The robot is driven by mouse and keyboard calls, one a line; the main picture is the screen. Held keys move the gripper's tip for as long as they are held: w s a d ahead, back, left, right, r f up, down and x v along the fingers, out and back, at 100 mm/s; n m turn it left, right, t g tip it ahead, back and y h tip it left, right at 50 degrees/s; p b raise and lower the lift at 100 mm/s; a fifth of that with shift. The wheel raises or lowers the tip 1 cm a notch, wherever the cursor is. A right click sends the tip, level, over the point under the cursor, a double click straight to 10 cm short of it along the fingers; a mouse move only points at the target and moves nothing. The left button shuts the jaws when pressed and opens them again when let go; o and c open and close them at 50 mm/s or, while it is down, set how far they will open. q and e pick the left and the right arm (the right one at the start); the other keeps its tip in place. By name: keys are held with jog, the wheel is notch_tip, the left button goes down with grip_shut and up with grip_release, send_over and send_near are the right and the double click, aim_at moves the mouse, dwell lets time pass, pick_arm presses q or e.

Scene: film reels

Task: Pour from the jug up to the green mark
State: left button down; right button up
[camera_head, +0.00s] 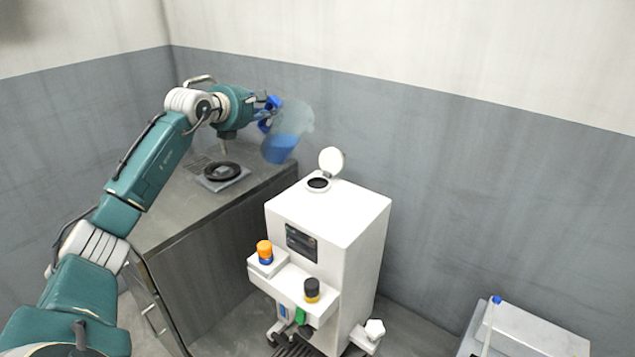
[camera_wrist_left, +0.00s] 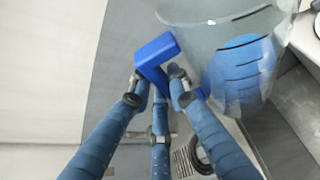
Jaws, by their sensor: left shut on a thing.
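The jug (camera_head: 293,120) is clear, with blue liquid (camera_head: 281,147) in its lower part. It is in the air between the dark counter and the white machine. My left gripper (camera_head: 268,114) is shut on the jug's blue handle. The left wrist view shows the fingers (camera_wrist_left: 157,85) around the blue handle (camera_wrist_left: 155,50), with the jug (camera_wrist_left: 205,50) and dark marks on its wall to the right. The white machine (camera_head: 325,215) has a round opening (camera_head: 318,184) on top, its lid (camera_head: 331,160) raised. I cannot make out a green mark on the jug. My right gripper is out of view.
A black ring on a small grey plate (camera_head: 222,175) lies on the dark counter (camera_head: 165,215). The machine's front carries an orange-topped knob (camera_head: 265,250) and a black-topped knob (camera_head: 312,288). A light grey box (camera_head: 530,335) stands at lower right. The walls are close behind.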

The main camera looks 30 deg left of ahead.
pick_arm(q)
jog(key=shift+a+f+n+h+p, duration=0.15)
jog(key=shift+f+n+h+p, duration=0.35)
jog(key=shift+n, duration=0.3)
jog(key=shift+f, duration=0.15)
jog(key=shift+d+f+n+h, duration=0.3)
jog(key=shift+f+n+h, duration=0.2)
jog(key=shift+f+n, duration=0.3)
jog(key=shift+d+f+n+h, duration=0.3)
jog(key=shift+f+n+h, duration=0.25)
jog(key=shift+f, duration=0.4)
notch_tip(320, 180, up, 6)
jog(key=p, duration=0.4)
jog(key=shift+p, duration=0.4)
